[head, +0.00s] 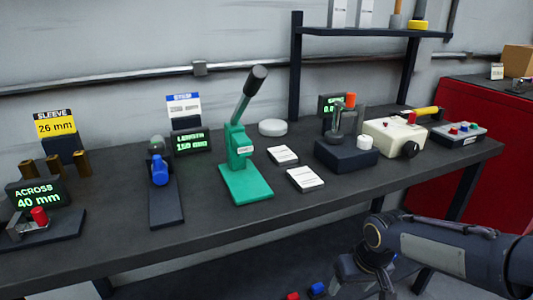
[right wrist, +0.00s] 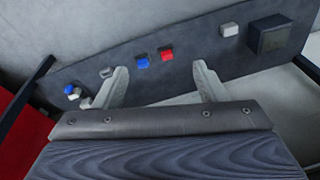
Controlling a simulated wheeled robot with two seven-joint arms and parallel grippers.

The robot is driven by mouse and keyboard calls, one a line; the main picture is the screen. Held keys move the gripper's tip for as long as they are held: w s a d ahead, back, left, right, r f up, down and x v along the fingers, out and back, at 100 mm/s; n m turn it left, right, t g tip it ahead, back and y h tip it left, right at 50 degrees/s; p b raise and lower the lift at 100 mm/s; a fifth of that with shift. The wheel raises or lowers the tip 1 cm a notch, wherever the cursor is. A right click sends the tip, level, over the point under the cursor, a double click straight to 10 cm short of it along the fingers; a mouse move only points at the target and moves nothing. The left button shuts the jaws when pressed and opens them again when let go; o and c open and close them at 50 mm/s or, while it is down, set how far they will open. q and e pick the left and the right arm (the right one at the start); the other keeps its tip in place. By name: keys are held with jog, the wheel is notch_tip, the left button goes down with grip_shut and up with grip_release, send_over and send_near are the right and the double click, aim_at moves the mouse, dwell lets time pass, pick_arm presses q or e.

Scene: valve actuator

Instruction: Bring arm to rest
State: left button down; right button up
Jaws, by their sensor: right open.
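My right arm (head: 440,245) comes in from the right edge in the head view, in front of the workbench (head: 150,262). My right gripper (head: 366,280) hangs at its end, low in the picture and apart from the bench top. In the right wrist view its two pale fingers stand wide apart, with the right gripper (right wrist: 161,78) open and nothing between its fingers. The left arm and gripper are not in view.
The bench holds a green lever press (head: 240,160), a dark block fixture (head: 346,155) and a cream box (head: 393,138). Below its front edge are a red block (head: 293,296) and a blue block (head: 318,289). A red cabinet (head: 462,165) stands at right.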

pick_arm(q)
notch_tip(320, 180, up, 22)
jog(key=p, duration=1.9)
pick_arm(e)
jog(key=s+r+m+t+y, duration=0.1)
jog(key=s+r+t, duration=0.1)
jog(key=s+r, duration=0.7)
jog(key=s+d+r+m+t+y, duration=0.1)
jog(key=s+r+m, duration=0.1)
jog(key=s+r, duration=0.8)
notch_tip(320, 180, up, 9)
jog(key=shift+f+m+t+y, duration=0.2)
jog(key=shift+m+t+y, duration=0.1)
jog(key=shift+t, duration=0.1)
